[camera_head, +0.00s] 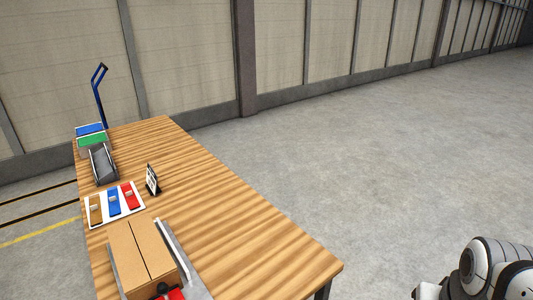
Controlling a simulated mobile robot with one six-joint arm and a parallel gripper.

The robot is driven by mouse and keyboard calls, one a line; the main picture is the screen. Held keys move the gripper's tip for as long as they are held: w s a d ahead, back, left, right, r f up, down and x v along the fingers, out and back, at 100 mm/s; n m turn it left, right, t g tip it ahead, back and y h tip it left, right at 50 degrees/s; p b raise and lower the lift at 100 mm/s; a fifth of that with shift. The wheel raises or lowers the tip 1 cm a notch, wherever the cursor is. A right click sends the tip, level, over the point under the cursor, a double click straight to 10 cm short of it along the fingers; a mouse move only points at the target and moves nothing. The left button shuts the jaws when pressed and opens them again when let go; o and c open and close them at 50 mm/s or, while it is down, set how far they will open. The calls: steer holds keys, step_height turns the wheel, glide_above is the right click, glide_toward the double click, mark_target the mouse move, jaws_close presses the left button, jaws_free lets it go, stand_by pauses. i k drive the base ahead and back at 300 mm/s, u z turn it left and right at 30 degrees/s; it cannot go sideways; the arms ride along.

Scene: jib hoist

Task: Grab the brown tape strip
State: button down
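The brown tape strip (95,211) lies at the left end of a white card or tray (88,224) on the wooden table. A blue strip (114,203) and a red strip (132,196) lie to its right on the same white piece. A small pale item sits on each strip. My arm shows only in part at the bottom right corner, well away from the table. The fingers of my gripper cannot be made out.
A cardboard box (134,243) stands in a grey holder near the front. A small black sign (152,180) stands right of the strips. Behind are a grey device (103,164), green (92,141) and blue (89,130) blocks, and a blue hook-shaped post (98,95). The table's (235,225) right side is clear.

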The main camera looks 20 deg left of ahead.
mark_target(94, 203)
steer(key=z, duration=0.75)
steer(key=k, duration=2.45)
steer(key=u, duration=1.65)
steer(key=i, duration=1.05)
steer(key=u, duration=0.05)
